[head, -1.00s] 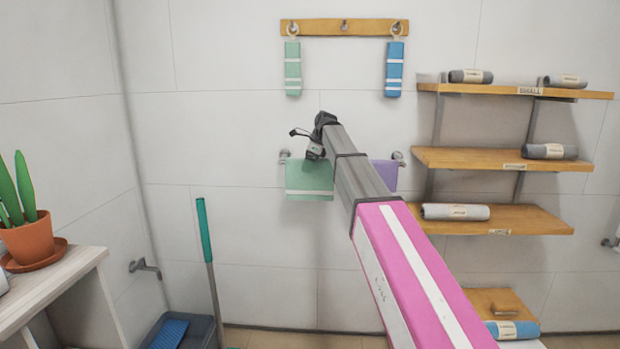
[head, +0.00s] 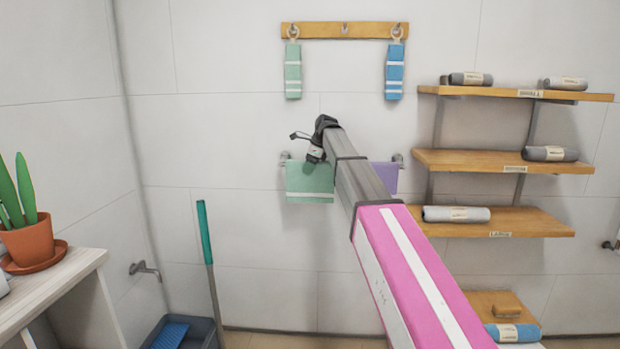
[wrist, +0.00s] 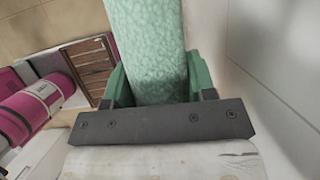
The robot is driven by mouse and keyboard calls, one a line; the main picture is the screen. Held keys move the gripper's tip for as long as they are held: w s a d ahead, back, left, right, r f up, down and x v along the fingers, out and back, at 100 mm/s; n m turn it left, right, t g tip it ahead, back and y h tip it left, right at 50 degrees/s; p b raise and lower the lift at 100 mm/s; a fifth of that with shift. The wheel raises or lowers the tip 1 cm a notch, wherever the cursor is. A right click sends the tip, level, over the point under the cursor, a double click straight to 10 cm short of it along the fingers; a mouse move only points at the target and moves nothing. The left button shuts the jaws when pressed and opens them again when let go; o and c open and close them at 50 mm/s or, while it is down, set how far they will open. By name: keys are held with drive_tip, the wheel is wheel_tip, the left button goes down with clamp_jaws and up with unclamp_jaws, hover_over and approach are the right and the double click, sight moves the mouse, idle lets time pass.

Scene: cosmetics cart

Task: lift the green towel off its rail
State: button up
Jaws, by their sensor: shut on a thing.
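The green towel (head: 309,184) with a white stripe hangs on the wall rail (head: 397,158) in the head view, left of a purple towel (head: 384,177). My gripper (head: 312,156) is at the green towel's top edge and is shut on it. My arm crosses in front of the middle of the rail and hides part of it.
A peg board (head: 343,29) with a green and a blue hanging cloth is above. Wall shelves (head: 500,160) with rolled towels stand to the right. A teal-handled mop (head: 205,235) and a bucket (head: 205,332) are lower left. The wall is close behind the rail.

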drive_tip(key=shift+r, duration=0.15)
wheel_tip(320, 180, up, 18)
idle(0.7)
drive_tip(key=shift+r, duration=0.15)
drive_tip(key=shift+r, duration=0.2)
drive_tip(key=shift+s, duration=0.1)
idle(0.3)
